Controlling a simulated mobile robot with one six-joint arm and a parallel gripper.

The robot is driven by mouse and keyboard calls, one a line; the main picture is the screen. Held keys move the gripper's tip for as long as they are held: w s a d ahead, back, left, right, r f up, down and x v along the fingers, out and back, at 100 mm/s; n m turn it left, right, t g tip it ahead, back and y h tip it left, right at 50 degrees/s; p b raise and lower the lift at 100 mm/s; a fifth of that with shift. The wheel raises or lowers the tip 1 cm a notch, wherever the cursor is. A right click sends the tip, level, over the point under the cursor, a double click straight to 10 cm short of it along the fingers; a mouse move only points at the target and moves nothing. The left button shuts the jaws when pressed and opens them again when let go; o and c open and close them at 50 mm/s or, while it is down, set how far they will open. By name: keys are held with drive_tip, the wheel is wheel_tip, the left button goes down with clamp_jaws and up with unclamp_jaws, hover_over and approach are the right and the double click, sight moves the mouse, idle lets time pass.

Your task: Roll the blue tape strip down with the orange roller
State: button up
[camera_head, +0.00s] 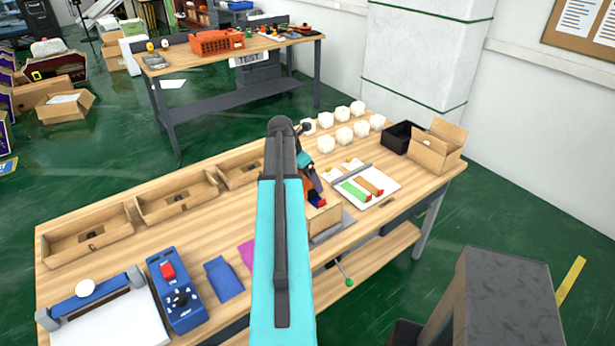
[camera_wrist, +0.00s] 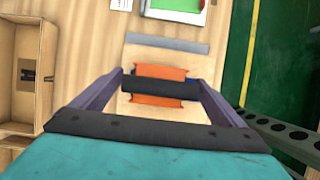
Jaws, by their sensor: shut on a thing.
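My gripper (camera_wrist: 161,86) is shut on the orange roller (camera_wrist: 160,101), whose dark handle spans between the fingers in the wrist view. The roller is over a light wooden board (camera_wrist: 160,117), which also shows in the head view (camera_head: 324,219). A little of the blue tape strip (camera_wrist: 152,71) shows at the roller. The rest of the strip is hidden under the roller and handle. I cannot tell whether the roller presses on the strip. In the head view my arm hides most of my gripper (camera_head: 310,184).
A white plate (camera_head: 385,193) with green and brown strips lies just beyond the board. White blocks (camera_head: 343,134), a black bin (camera_head: 401,137) and an open carton (camera_head: 436,148) stand farther back. Wooden trays (camera_head: 177,196) line the left. A blue device (camera_head: 178,290) stands front left.

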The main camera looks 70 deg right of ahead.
drive_tip(key=shift+r+p, duration=1.3)
drive_tip(key=shift+r, duration=2.2)
drive_tip(key=shift+w, duration=0.1)
